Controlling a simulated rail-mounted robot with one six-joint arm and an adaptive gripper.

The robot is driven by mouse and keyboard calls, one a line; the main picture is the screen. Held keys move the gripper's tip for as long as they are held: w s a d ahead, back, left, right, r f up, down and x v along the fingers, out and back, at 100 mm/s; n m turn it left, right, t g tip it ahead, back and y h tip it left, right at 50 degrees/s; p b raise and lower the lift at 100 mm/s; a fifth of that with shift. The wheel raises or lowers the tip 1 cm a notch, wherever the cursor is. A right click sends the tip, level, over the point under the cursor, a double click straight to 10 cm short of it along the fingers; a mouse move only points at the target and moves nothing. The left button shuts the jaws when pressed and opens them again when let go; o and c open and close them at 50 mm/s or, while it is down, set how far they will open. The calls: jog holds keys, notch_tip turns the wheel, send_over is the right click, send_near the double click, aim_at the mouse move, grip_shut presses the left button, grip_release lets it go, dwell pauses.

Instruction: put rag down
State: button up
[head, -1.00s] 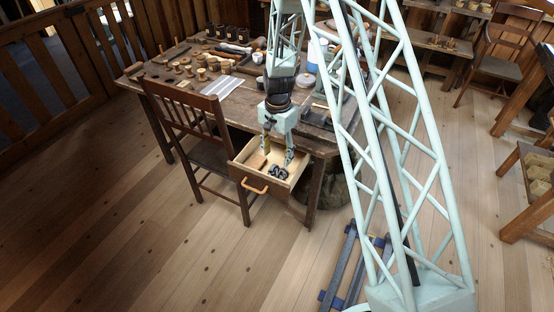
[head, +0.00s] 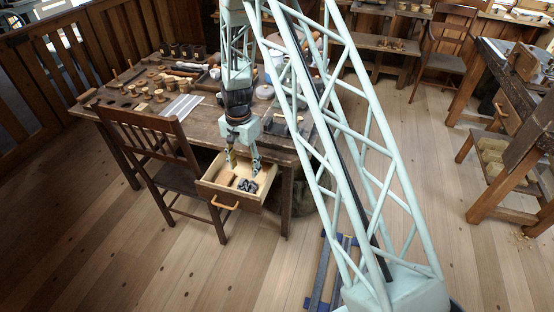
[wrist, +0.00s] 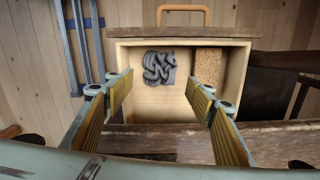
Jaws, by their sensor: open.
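The rag (wrist: 159,68) is a crumpled dark grey cloth lying on the floor of the open drawer (wrist: 138,100), near its front wall. It also shows in the head view (head: 246,185). My gripper (wrist: 165,92) is open, its two fingers spread wide over the drawer with nothing between them. In the wrist view the rag lies beyond the fingertips, apart from them. In the head view my gripper (head: 243,170) points down over the drawer.
A brown cork-like block (wrist: 209,66) lies in the drawer beside the rag. The drawer's orange handle (head: 225,203) faces out. A wooden chair (head: 160,160) stands left of the drawer. The workbench (head: 205,125) above holds spools, tools and pale strips.

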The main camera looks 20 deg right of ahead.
jog(key=shift+r, duration=0.1)
jog(key=s+r+n+t, duration=0.15)
jog(key=s+r, duration=0.35)
jog(key=r, duration=0.7)
jog(key=s+r+n, duration=0.2)
jog(key=s+r, duration=0.4)
jog(key=r, duration=0.6)
jog(key=s+r+n, duration=0.1)
jog(key=s+r, duration=0.4)
jog(key=r, duration=0.6)
jog(key=s+r+n+t, duration=0.1)
jog(key=s+r, duration=0.5)
jog(key=s, duration=1)
jog(key=s+r+n+t, duration=0.1)
jog(key=s+r+n, duration=0.3)
jog(key=s, duration=1.3)
jog(key=shift+s+r+n, duration=0.3)
jog(key=shift+r+n, duration=0.05)
jog(key=shift+r, duration=1.3)
